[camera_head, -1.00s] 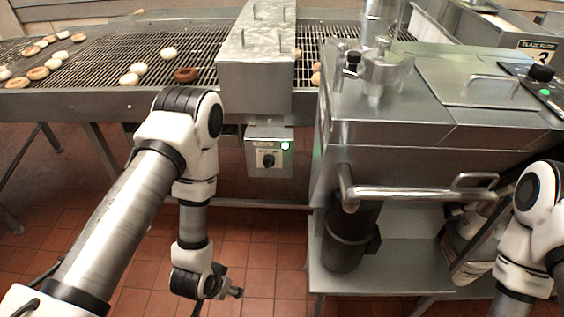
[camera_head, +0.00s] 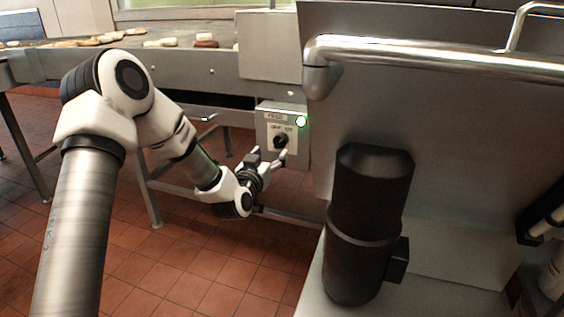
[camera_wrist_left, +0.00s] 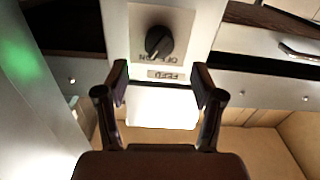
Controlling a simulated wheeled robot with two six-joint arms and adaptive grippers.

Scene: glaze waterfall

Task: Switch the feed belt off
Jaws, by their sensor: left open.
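The feed belt's switch box (camera_head: 270,124) hangs under the conveyor frame, with a FEED label and OFF and ON marks. I cannot tell whether a finger touches the knob. My right gripper is out of view.
The feed conveyor (camera_head: 200,67) carries several doughnuts behind the box. A steel machine (camera_head: 420,120) with a thick rail (camera_head: 430,58) stands close on the right. A black motor (camera_head: 370,195) sits on its lower shelf. Tiled floor lies open below the box.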

